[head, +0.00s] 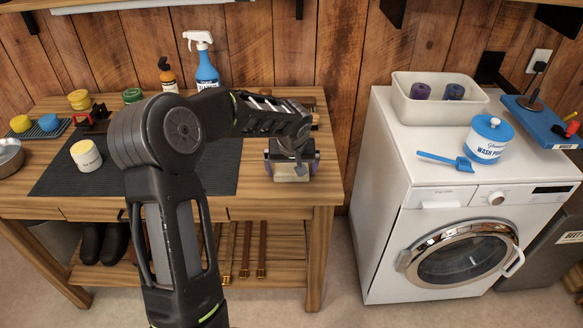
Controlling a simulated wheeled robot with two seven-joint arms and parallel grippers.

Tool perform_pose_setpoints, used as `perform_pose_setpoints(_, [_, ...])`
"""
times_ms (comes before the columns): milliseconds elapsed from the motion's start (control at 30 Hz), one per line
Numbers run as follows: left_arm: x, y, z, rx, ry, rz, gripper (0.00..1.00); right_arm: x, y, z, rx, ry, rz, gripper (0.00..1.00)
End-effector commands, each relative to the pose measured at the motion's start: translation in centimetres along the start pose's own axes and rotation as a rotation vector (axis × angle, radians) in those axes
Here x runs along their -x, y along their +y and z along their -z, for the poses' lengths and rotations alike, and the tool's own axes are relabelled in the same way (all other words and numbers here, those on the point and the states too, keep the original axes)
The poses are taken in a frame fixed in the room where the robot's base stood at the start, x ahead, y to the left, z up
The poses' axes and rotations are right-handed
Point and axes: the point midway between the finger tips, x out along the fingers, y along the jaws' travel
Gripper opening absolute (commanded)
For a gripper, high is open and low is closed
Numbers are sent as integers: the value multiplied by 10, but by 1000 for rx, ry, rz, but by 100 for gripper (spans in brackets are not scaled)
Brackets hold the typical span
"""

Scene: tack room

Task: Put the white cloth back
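I cannot make out a white cloth for certain. A small cream-white block-like thing (291,173) sits at the right end of the wooden workbench (325,172), directly under my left gripper (292,160); whether it is a folded cloth is unclear. My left arm crosses the front of the bench and bends right, and its gripper points down over this thing. The fingers are small and dark here, so I cannot tell if they grip it. My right gripper is not in view.
A dark mat (60,178) carries a cream jar (86,156). A blue spray bottle (206,66) stands behind. The white washing machine (400,160) at right bears a white bin (408,107), a wash powder tub (487,140) and a blue scoop (445,160). A gap separates bench and machine.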

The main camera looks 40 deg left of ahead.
Motion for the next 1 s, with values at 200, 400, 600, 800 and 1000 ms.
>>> perform_pose_setpoints(200, [1,0,0,0,0,0,100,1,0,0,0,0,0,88])
perform_pose_setpoints(400, [10,0,2,0,2,1,100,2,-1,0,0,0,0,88])
perform_pose_setpoints(600, [45,0,2,0,6,-1,100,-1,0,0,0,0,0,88])
perform_pose_setpoints(800, [87,0,2,1,4,-1,100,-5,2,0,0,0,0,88])
perform_pose_setpoints(1000, [116,0,2,1,2,0,100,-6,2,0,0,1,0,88])
